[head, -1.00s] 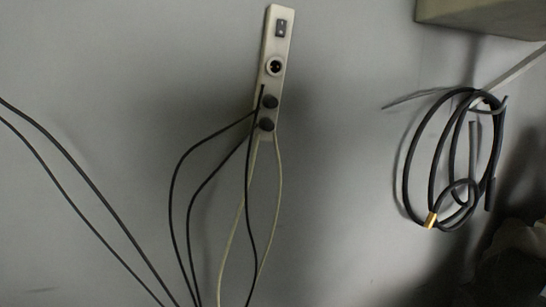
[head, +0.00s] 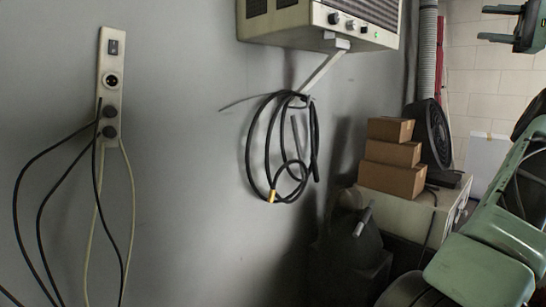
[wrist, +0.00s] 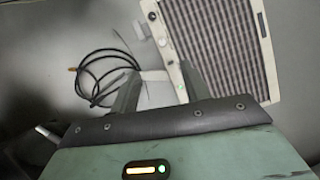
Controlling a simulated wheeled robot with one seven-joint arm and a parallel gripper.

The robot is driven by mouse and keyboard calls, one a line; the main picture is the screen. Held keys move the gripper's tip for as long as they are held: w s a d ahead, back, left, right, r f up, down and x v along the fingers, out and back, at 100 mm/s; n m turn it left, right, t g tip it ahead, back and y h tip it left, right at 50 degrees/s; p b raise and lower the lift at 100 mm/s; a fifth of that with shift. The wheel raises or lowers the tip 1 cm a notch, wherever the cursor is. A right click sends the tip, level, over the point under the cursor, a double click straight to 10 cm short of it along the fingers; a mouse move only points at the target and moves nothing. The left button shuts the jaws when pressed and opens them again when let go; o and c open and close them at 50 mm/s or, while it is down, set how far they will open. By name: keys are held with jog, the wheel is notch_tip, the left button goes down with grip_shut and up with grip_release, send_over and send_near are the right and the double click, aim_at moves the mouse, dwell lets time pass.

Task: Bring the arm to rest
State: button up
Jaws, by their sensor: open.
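My green arm (head: 485,255) reaches up along the right side of the head view. My gripper (head: 488,24) is at the top right corner there, with its two fingers apart and nothing between them. In the wrist view the gripper (wrist: 161,75) shows its two dark fingers spread and empty. Behind them are a coiled black cable and a slatted wall heater. The gripper touches nothing that I can see.
A wall heater (head: 290,22) hangs at the top. The coiled cable (head: 250,150) hangs below it. A socket strip (head: 111,70) with wires is at left. Stacked cardboard boxes (head: 393,180) sit on a cabinet (head: 400,212), beside a black fan (head: 433,132).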

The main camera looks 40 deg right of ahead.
jog(key=w+a+f+m+g, duration=0.1)
jog(key=w+f, duration=0.2)
jog(key=w, duration=0.7)
jog(key=w+f+m+g, duration=0.1)
jog(key=w+f, duration=0.2)
jog(key=w, duration=0.6)
jog(key=w+a+f+m+g, duration=0.1)
jog(key=w+f, duration=0.2)
jog(key=w, duration=0.7)
jog(key=w+a+f+n+g+h, duration=0.2)
jog(key=w+a+f+g, duration=0.4)
jog(key=w+a+f, duration=1.1)
jog(key=s+a+f+n+g+h, duration=0.1)
jog(key=s+a+f+n+g, duration=0.15)
jog(key=a+f, duration=0.6)
jog(key=s+a+f+n+g+h, duration=0.15)
jog(key=a+f+n+g, duration=0.35)
jog(key=a, duration=0.6)
jog(key=s+a+f+n+h+b, duration=0.1)
jog(key=s+a+f+n+b, duration=0.7)
jog(key=s+a+f, duration=0.4)
jog(key=s+a+f+n+g+h+b, duration=0.1)
jog(key=s+a+f+n+b, duration=0.6)
jog(key=s+a+f, duration=0.5)
jog(key=s+a+n, duration=0.1)
jog(key=s+a, duration=0.5)
jog(key=shift+s+a+f+n+b, duration=0.15)
jog(key=shift+a+f+n+b, duration=0.2)
jog(key=shift+b, duration=0.05)
